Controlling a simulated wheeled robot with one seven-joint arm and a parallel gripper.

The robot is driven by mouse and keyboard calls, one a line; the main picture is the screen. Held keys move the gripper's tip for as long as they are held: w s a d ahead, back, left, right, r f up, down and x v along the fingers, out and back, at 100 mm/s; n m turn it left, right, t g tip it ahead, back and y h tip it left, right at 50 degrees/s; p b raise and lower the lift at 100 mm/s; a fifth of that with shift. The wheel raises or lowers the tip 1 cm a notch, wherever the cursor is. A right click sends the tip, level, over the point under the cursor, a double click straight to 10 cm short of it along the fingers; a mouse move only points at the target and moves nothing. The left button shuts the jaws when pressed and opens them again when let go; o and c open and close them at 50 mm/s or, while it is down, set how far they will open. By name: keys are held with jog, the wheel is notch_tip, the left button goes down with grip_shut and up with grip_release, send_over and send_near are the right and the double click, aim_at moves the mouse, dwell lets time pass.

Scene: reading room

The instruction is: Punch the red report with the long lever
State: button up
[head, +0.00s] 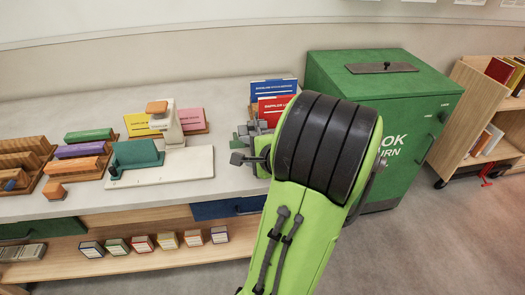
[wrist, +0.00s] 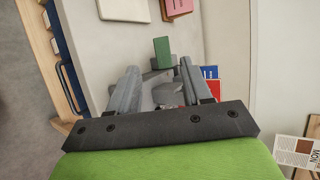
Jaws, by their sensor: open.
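A red report (head: 275,108) stands upright in front of a blue one at the right end of the counter, partly hidden by my arm. In the wrist view, a red edge (wrist: 213,88) shows right of my gripper. My gripper (wrist: 158,70) is open and points down over the counter's right end; it also shows left of my arm in the head view (head: 243,146). A small green plate (wrist: 162,50) is just beyond the fingertips. Grey and red parts show between the fingers, too covered to name. I cannot make out which thing is the long lever.
A white board (head: 190,170) bears a white post with an orange top (head: 157,107) and a green block (head: 137,153). Yellow and pink booklets (head: 190,119) stand behind. Wooden racks are at left. A green book-return bin (head: 345,80) stands right of the counter, before a book cart (head: 485,110).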

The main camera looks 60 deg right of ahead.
jog(key=p+v, duration=0.1)
jog(key=v, duration=0.9)
jog(key=shift+s+r, duration=0.15)
jog(key=shift+s, duration=0.05)
jog(key=shift+a, duration=0.1)
